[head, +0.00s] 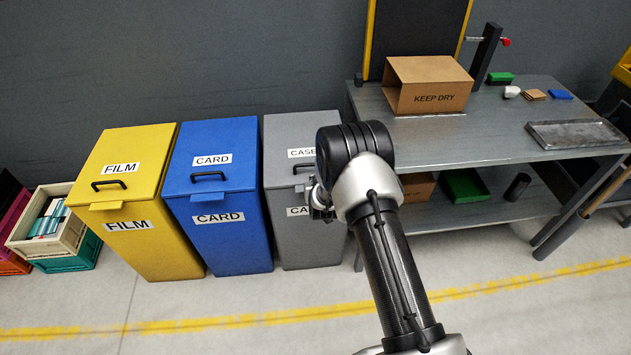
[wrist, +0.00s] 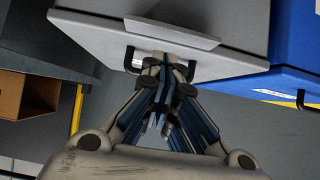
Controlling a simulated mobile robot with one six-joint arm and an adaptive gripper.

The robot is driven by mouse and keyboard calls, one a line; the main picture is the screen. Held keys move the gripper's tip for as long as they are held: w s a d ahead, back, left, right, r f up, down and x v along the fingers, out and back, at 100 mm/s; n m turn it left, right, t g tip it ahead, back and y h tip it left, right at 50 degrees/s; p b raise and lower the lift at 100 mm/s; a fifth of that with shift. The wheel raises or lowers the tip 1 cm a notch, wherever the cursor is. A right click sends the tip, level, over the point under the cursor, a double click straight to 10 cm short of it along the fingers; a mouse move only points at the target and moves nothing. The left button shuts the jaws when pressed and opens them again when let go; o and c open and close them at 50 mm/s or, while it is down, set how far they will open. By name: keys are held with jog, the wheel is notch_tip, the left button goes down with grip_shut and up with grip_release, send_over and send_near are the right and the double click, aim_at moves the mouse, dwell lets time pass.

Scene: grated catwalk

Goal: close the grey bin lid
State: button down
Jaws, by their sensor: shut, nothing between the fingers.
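The grey bin (head: 306,241) stands right of the blue one in the head view. Its grey lid (head: 283,137) lies sloped, about in line with the neighbouring shut lids; my arm hides its right part and front edge, so a small gap cannot be ruled out. In the wrist view the lid (wrist: 225,55) fills the top, with a blank-looking plate and a black handle (wrist: 130,62). My gripper (wrist: 168,68) is shut and empty, its fingertips at the handle, overlapping it in view; contact is unclear. In the head view my gripper (head: 319,207) is partly hidden by my wrist.
A blue bin (head: 229,245) and a yellow bin (head: 162,246) stand to the left, lids down. A grey workbench (head: 500,143) with a cardboard box (head: 425,88) is close on the right. The floor in front, with a yellow line (head: 200,325), is clear.

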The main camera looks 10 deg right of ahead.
notch_tip(320, 180, down, 7)
jog(key=s+t+b, duration=0.1)
jog(key=b, duration=0.2)
jog(key=shift+t, duration=0.3)
jog(key=shift+s+f, duration=0.1)
jog(key=shift+f, duration=0.05)
